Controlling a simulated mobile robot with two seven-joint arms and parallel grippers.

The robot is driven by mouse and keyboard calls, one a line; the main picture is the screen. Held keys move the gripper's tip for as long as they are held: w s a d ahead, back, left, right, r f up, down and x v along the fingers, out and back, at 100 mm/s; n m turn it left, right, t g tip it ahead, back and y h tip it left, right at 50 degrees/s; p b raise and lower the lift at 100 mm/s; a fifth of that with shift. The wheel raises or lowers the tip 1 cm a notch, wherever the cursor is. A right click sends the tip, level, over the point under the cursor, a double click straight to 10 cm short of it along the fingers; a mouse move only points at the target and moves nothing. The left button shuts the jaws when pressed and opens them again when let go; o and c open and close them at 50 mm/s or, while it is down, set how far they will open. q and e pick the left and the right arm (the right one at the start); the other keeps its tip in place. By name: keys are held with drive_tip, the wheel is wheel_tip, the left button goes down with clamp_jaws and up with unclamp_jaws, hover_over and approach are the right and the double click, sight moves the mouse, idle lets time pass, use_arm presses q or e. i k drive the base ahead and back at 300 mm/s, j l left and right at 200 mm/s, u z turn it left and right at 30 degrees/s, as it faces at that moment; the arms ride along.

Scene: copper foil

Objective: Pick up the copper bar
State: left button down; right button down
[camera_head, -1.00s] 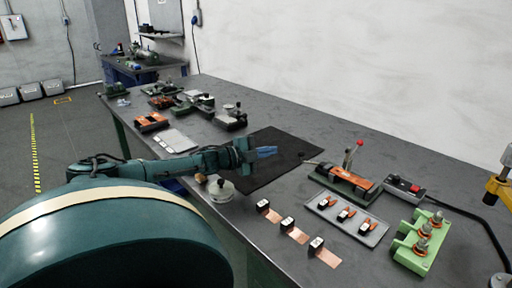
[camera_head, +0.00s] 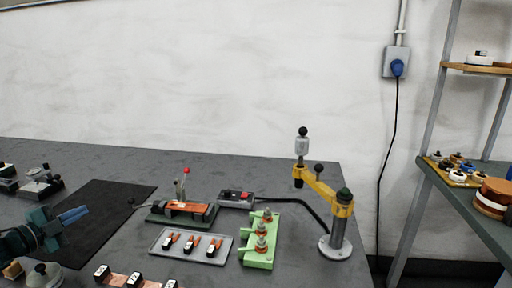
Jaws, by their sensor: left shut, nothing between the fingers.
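My left gripper (camera_head: 73,215) shows at the left edge, its blue fingers shut and empty, above the black mat (camera_head: 108,205). Copper-coloured flat pieces (camera_head: 119,279) with black-and-white blocks lie at the bottom edge, partly cut off, to the right of and nearer than the gripper. A green fixture (camera_head: 160,217) with a red-knobbed lever carries an orange-copper bar-like part (camera_head: 188,207). I cannot tell which of these is the copper bar. My right gripper is out of view.
A grey tray (camera_head: 165,248) holds three small orange-and-black parts. A green block (camera_head: 258,263) with posts, a switch box (camera_head: 237,198) and a yellow-armed press (camera_head: 338,222) stand to the right. A shelf rack (camera_head: 468,200) is at the far right. Bare table lies behind the mat.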

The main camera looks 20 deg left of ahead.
sight(202, 209)
drive_tip(key=k+j, duration=0.55)
drive_tip(key=j, duration=0.15)
drive_tip(key=k+j, duration=0.6)
drive_tip(key=j, duration=0.15)
